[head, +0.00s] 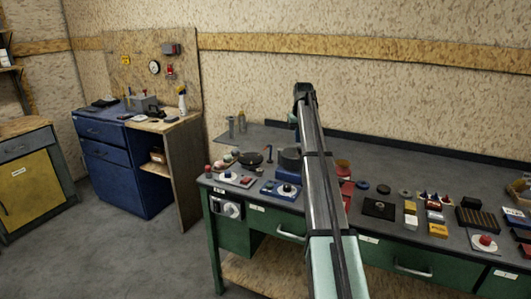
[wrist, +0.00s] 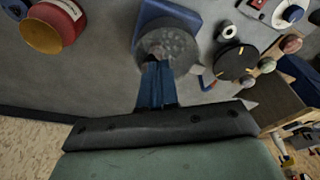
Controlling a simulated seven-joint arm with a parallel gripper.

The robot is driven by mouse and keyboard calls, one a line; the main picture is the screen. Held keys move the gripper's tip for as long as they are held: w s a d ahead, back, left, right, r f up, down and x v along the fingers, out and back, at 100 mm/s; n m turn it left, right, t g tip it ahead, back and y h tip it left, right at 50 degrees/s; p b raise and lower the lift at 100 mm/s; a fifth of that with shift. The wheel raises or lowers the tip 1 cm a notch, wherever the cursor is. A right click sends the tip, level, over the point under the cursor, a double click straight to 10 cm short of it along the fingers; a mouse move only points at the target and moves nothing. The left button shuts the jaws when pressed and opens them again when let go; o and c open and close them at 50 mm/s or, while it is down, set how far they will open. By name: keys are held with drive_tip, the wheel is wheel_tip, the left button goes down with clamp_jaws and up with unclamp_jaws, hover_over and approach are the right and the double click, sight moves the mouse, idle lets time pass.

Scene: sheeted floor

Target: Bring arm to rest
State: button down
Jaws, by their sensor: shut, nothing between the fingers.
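My arm stretches up and away across the green workbench (head: 395,228) in the head view. My gripper (wrist: 156,68) shows in the wrist view with its two fingers together and nothing held between them. The fingertips overlap a round grey object (wrist: 182,44) with a blue base in that view; I cannot tell how far above it they are. In the head view the dark far end of my arm is near the back of the bench, and the fingers cannot be made out.
Yellow boxes (head: 438,230) and a red button box (head: 486,243) are among several items to the right. A blue cabinet (head: 125,168) stands apart at left, with open floor before it.

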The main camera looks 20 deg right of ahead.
drive_tip(key=shift+r, duration=0.45)
